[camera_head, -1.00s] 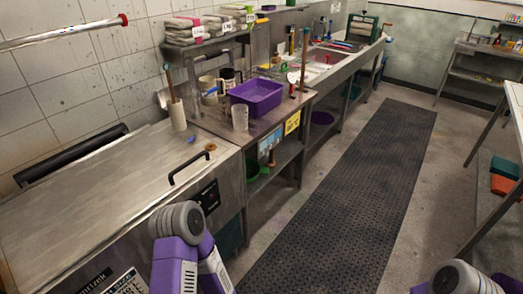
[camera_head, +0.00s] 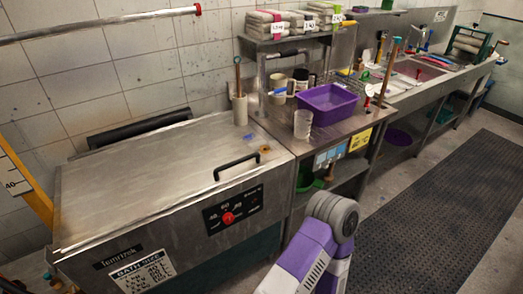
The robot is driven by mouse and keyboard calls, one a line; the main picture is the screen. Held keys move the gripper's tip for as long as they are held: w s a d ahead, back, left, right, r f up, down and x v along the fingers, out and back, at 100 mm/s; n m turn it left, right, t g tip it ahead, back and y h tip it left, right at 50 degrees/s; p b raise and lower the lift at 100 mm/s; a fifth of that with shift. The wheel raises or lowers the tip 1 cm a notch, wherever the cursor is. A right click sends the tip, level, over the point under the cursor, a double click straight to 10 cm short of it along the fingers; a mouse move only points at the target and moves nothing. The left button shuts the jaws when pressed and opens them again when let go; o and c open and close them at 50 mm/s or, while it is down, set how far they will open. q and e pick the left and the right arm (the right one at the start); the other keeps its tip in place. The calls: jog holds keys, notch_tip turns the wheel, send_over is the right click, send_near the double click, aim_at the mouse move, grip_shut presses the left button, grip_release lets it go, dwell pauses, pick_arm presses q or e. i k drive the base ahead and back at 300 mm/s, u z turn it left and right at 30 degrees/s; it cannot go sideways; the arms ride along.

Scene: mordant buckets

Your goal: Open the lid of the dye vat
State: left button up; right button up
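The dye vat (camera_head: 150,262) is a steel box on the left with a red dial on its front panel and a "BATH SIZE" label. Its flat steel lid (camera_head: 150,175) lies shut on top. A black bar handle (camera_head: 236,166) is on the lid near its right front edge. A purple and grey link of one of my arms rises at the bottom centre, in front of the vat's right end and apart from the handle. No fingers of either gripper show.
Sinks (camera_head: 418,70) continue behind. A black roll (camera_head: 140,128) lies behind the lid. A dark floor mat (camera_head: 440,210) lies clear at right.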

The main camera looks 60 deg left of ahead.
aim_at(135, 172)
jog(key=i, duration=0.85)
jog(key=u, duration=2.45)
